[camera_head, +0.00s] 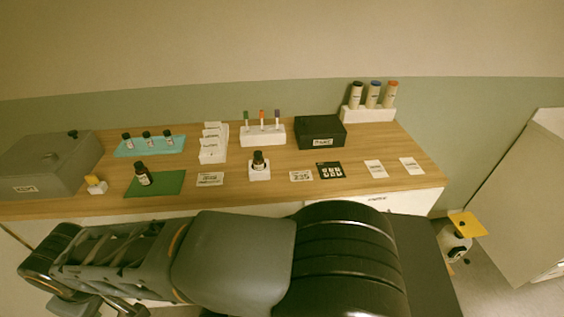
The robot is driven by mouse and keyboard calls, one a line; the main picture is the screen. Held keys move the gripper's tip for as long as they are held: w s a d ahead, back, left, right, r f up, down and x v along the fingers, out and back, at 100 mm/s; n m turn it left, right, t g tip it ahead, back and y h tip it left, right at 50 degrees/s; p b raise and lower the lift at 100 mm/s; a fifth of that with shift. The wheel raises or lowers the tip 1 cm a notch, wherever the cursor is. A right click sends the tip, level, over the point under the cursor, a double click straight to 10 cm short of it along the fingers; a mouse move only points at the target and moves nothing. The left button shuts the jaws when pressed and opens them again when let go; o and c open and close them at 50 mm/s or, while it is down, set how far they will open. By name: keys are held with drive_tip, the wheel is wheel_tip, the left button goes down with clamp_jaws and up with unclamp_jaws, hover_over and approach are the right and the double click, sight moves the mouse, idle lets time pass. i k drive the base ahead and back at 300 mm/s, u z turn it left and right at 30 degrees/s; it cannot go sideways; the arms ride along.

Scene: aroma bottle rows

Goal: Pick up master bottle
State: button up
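A dark bottle (142,174) with a white label and black cap stands, slightly tilted in the picture, on a green mat (171,186) at the left front of the wooden counter. Another dark bottle (259,159) stands in a small white holder (260,173) at the middle. Three small dark bottles stand in a row on a teal tray (152,150) behind the green mat. The labels are too small to read, so I cannot tell which bottle is the master. My arm crosses the foreground below the counter. I cannot make out my gripper at the lower left edge.
A grey box (47,165) stands at the left end and a black box (321,131) at the back. White racks hold cards (212,142), coloured-cap vials (262,127) and large capped tubes (373,97). Flat cards lie along the front. A yellow-lidded bin (456,243) stands right.

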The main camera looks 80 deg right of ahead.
sight(257, 164)
drive_tip(key=z, duration=2.05)
drive_tip(key=k, duration=0.2)
drive_tip(key=z, duration=0.45)
